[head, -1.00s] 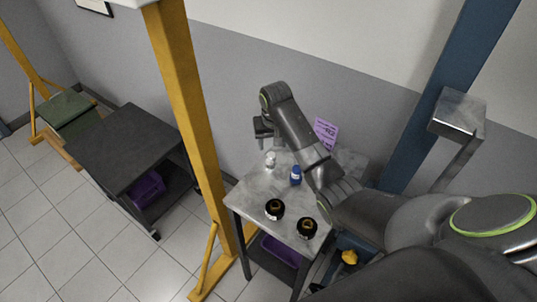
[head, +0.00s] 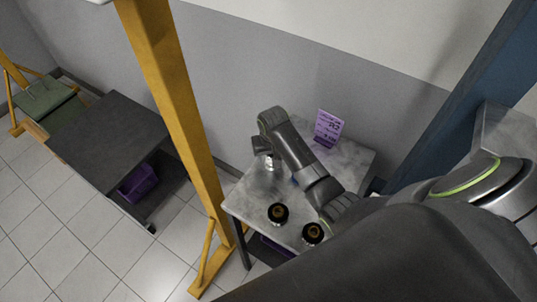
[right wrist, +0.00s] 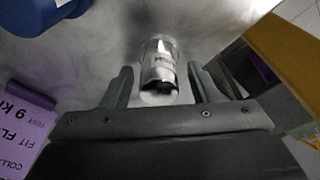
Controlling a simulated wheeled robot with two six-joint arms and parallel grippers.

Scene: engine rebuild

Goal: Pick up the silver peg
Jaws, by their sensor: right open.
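The right gripper is open and holds nothing. My left gripper is not in view.
A blue object (right wrist: 42,14) is near the peg. A purple sign (head: 328,128) stands at the table's back. Two black round parts (head: 278,213) with brown tops sit at the front of the grey table (head: 248,204). A yellow post (head: 175,95) rises beside the table.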

